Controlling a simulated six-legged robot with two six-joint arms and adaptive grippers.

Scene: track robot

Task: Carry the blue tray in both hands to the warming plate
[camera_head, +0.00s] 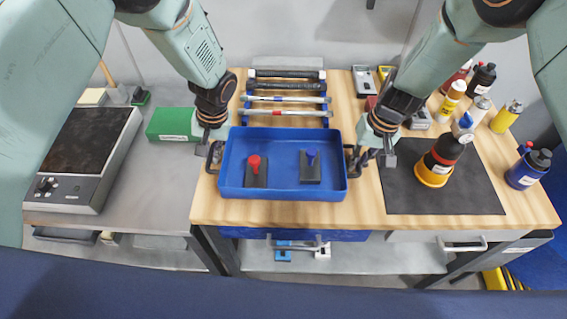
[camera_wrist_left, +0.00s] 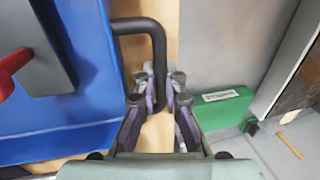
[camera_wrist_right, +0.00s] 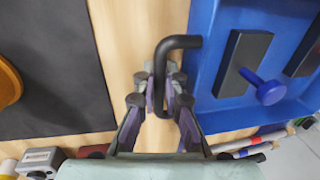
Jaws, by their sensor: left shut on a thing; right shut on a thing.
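The blue tray (camera_head: 282,190) is over the front of the wooden bench, between my two grippers; I cannot tell if it touches the wood. In it are a dark block with a red knob (camera_head: 254,163) and a dark block with a blue knob (camera_head: 311,157). My left gripper (camera_head: 212,150) is shut on the tray's left black handle (camera_wrist_left: 155,45). My right gripper (camera_head: 360,155) is shut on its right black handle (camera_wrist_right: 165,60). The warming plate (camera_head: 85,150), a dark-topped grey appliance with a front knob, stands on the grey counter at the left.
A green box (camera_head: 173,124) lies between the warming plate and the tray. A dark mat (camera_head: 440,185) with an orange-and-black container (camera_head: 437,165) and several bottles (camera_head: 505,115) are at the right.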

